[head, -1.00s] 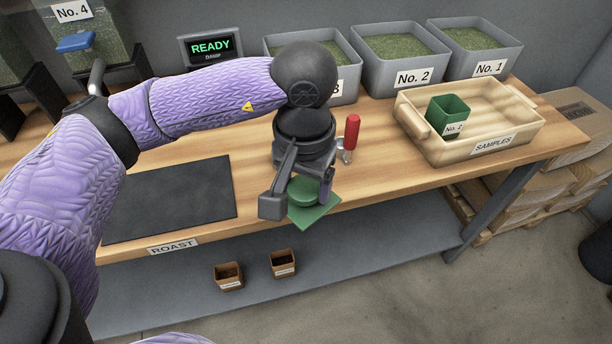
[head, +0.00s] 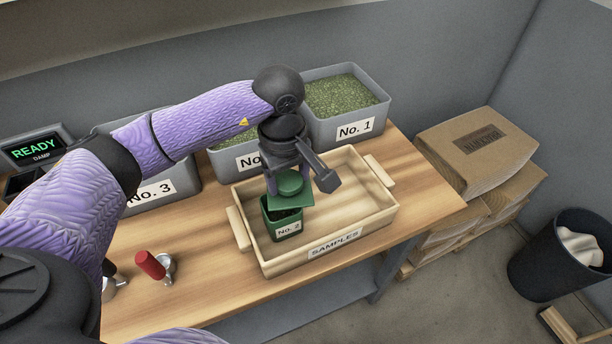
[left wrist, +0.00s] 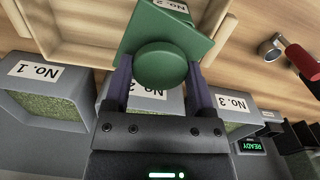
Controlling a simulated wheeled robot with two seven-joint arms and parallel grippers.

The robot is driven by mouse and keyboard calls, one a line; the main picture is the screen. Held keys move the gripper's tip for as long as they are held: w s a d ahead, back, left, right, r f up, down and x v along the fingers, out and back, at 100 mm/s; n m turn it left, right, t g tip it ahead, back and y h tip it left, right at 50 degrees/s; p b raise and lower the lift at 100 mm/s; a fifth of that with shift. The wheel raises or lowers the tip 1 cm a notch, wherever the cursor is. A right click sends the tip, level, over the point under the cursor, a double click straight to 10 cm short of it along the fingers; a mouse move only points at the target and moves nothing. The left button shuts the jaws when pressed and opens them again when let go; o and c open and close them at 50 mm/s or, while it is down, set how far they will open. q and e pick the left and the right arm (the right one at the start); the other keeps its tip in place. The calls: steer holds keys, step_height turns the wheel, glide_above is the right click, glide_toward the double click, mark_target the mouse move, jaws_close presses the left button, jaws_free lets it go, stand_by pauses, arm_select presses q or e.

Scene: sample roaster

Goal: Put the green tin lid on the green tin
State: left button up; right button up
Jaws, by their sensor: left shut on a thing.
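My left gripper (head: 283,186) is shut on the round knob of the green tin lid (head: 291,199), a flat square plate. In the left wrist view the lid (left wrist: 161,62) sits between both fingers (left wrist: 160,75). The green tin (head: 287,228), labelled No. 2, stands upright in the left part of the samples tray (head: 357,234). The lid is held over the tin's opening, covering part of it from the head view, and looks slightly turned against the tin. A dark strip of the opening shows below the lid, so a gap seems to remain. My right gripper is not in view.
Grey bins of green beans, No. 1 (head: 352,132) among them, stand behind the tray. A red-handled scoop (head: 152,266) lies on the bench at left. The right part of the tray is empty. Sacks on a pallet (head: 476,152) and a black bin (head: 560,262) stand at right.

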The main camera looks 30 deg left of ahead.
mark_target(279, 189)
arm_select(q)
steer(key=shift+w+a+r+n+p, duration=0.15)
steer(key=shift+a+r+n+p, duration=0.35)
steer(key=shift+a+n, duration=0.45)
steer(key=shift+w+a+n, duration=0.1)
steer(key=shift+a+n, duration=0.15)
steer(key=shift+n, duration=0.3)
steer(key=shift+a+f, duration=0.15)
steer(key=shift+f, duration=0.15)
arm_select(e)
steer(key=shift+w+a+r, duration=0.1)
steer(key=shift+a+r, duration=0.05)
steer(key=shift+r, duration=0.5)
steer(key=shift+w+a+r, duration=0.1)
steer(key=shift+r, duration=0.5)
arm_select(q)
step_height(279, 189, down, 6)
steer(key=b, duration=0.5)
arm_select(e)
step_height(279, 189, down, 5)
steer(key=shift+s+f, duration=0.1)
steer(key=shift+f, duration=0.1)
arm_select(q)
steer(key=shift+b, duration=0.4)
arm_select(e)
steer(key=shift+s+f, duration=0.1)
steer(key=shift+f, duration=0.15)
